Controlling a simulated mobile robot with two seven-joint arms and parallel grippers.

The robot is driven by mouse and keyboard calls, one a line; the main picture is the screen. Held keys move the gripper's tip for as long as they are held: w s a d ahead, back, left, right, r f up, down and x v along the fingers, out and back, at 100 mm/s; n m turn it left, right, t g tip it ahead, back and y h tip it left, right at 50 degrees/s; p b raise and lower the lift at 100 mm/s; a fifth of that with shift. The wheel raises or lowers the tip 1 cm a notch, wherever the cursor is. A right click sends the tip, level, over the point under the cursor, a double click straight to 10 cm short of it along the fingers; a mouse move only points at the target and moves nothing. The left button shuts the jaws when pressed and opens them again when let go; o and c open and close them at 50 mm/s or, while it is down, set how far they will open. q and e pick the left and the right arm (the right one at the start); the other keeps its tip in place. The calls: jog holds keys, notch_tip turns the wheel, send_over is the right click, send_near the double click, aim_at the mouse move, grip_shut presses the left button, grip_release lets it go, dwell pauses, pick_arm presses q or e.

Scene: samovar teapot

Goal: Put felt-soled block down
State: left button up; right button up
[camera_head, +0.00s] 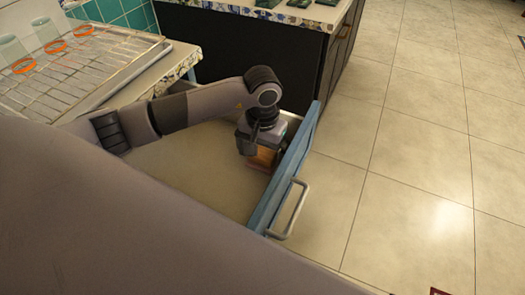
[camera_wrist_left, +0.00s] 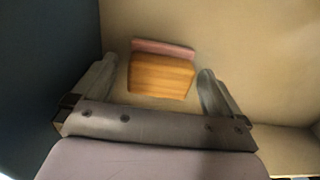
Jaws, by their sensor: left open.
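The felt-soled block (camera_head: 263,157) is a wooden block inside an open drawer, close to the drawer's blue front (camera_head: 290,165). In the left wrist view the block (camera_wrist_left: 160,76) shows orange-brown wood with a pinkish-red strip along its far edge. My left gripper (camera_head: 258,150) is over the block in the head view and partly hides it. In the wrist view its two fingers (camera_wrist_left: 158,82) are spread, one on each side of the block, with a gap on both sides. My right gripper is not in view.
The drawer's bare floor (camera_head: 190,165) is clear left of the block. A metal handle (camera_head: 290,212) sticks out from the drawer front. A wire rack (camera_head: 85,65) with orange-rimmed glasses stands on the counter at upper left. Tiled floor (camera_head: 410,160) is free at right.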

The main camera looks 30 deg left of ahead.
aim_at(262, 153)
pick_arm(q)
notch_tip(262, 153, up, 12)
jog(key=shift+r, duration=0.15)
dwell(0.7)
